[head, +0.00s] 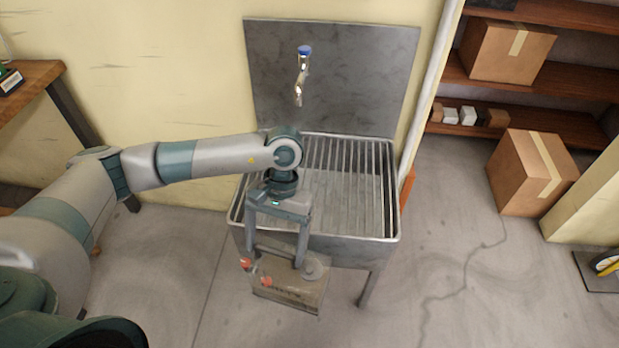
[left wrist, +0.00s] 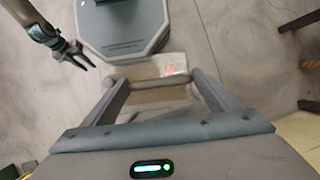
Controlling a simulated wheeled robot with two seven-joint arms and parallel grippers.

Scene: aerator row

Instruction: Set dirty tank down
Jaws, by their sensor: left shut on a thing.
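The dirty tank (head: 292,292) is a grimy tan box with red knobs and a round grey part on top. It hangs upright or nearly so in front of the sink's front wall; I cannot tell if its bottom touches anything. My left gripper (head: 277,260) points down and is shut on the tank's top bar. In the left wrist view the fingers close on the ends of the bar (left wrist: 152,84), with the tank (left wrist: 160,70) partly hidden behind. My right gripper (left wrist: 72,55) shows there at the upper left, fingers apart and empty. The metal sink (head: 392,190) has a slatted rack inside.
A tap (head: 300,80) hangs above the sink from its back panel. The slatted rack (head: 345,175) is bare. A cardboard box (head: 530,172) stands on the floor by shelves (head: 540,85). A wooden table (head: 30,80) is at the left.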

